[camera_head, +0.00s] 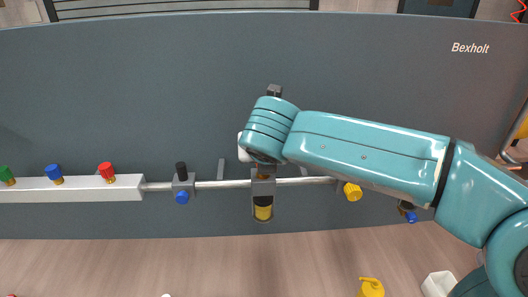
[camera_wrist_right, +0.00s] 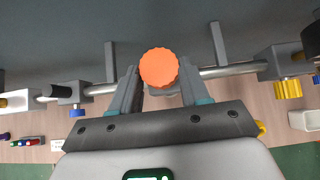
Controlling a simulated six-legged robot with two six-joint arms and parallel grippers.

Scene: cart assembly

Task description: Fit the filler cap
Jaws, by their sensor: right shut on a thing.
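An orange round cap (camera_wrist_right: 159,68) with a scalloped edge, by its look the filler cap, sits between the fingertips of my right gripper (camera_wrist_right: 160,80) in the right wrist view. The fingers are shut on its sides. It stands in front of the metal pipe on the dark grey panel; I cannot tell whether it touches anything behind it. In the head view my right arm reaches in from the right, and its wrist hides the fingers and most of the cap. No filler neck shows clearly. My left gripper is not in view.
A metal pipe (camera_head: 223,184) runs along the panel (camera_head: 150,90), with a blue knob (camera_head: 182,197) and a yellow knob (camera_head: 353,192). A yellow-bottomed fitting (camera_head: 263,212) hangs below my wrist. A white rail (camera_head: 70,190) carries green, blue and red knobs at left.

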